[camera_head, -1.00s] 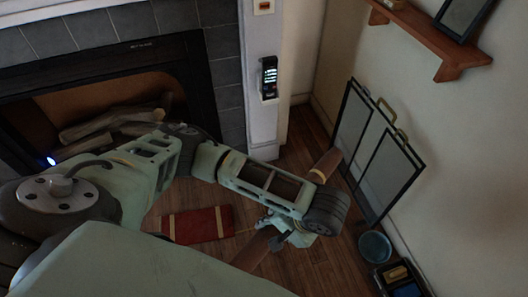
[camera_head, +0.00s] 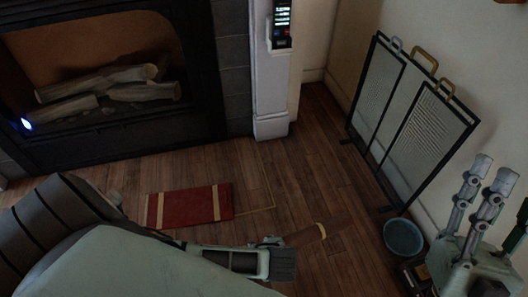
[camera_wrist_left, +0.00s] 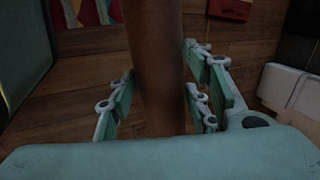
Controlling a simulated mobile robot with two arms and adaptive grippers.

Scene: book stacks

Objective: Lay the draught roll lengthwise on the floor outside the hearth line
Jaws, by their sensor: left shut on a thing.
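The draught roll (camera_head: 322,232) is a brown cylinder with a tan band near its end. My left gripper (camera_head: 270,243) is shut around it, and the wrist view shows the roll (camera_wrist_left: 155,60) passing between the fingers (camera_wrist_left: 160,100). In the head view the roll lies low over the floor, right of the thin yellow hearth line (camera_head: 270,190); I cannot tell whether it touches the floor. The arm hides the roll's other end. My right gripper (camera_head: 494,172) is at the right edge, fingers up, apart and empty.
A red mat with tan stripes (camera_head: 190,205) lies before the fireplace (camera_head: 100,85). A folding screen (camera_head: 410,120) leans along the right wall, with a blue bowl (camera_head: 403,237) near its foot. A white pillar (camera_head: 270,90) stands at the back.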

